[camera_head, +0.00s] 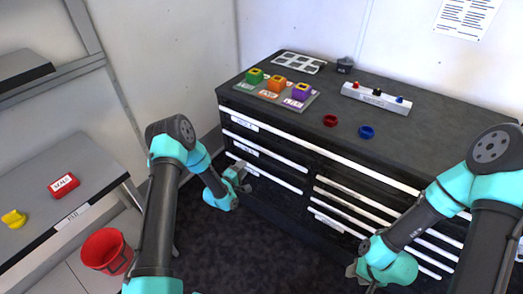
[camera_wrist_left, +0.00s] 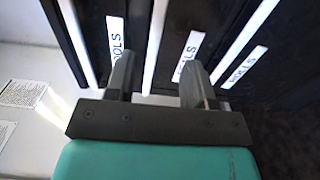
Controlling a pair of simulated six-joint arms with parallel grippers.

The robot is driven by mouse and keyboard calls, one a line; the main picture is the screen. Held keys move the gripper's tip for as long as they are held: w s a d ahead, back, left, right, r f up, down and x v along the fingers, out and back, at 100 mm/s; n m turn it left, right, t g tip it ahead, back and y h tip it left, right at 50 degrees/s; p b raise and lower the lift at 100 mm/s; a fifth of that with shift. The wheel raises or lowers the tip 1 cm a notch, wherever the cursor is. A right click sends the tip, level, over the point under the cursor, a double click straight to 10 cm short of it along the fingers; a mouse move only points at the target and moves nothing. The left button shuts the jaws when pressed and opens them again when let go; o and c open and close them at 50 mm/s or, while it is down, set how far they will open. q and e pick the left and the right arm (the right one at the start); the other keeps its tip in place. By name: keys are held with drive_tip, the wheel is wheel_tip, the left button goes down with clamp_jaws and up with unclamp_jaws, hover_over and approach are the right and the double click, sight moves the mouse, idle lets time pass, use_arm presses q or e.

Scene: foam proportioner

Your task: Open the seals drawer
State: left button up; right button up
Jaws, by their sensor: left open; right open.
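Labels sit on the left column's drawers, too small to read in the head view. My right gripper (camera_head: 356,268) is low before the right column, open.
The cabinet top holds a mat with coloured blocks (camera_head: 278,86), a red ring (camera_head: 330,120), a blue ring (camera_head: 366,131) and a white panel (camera_head: 376,98). A red bucket (camera_head: 106,250) stands on the floor at left, beside a side table (camera_head: 90,170).

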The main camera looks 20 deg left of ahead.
sight(261, 150)
use_arm(q)
drive_tip(key=x, duration=1.5)
drive_tip(key=shift+w, duration=0.2)
drive_tip(key=shift+c, duration=0.5)
clamp_jaws()
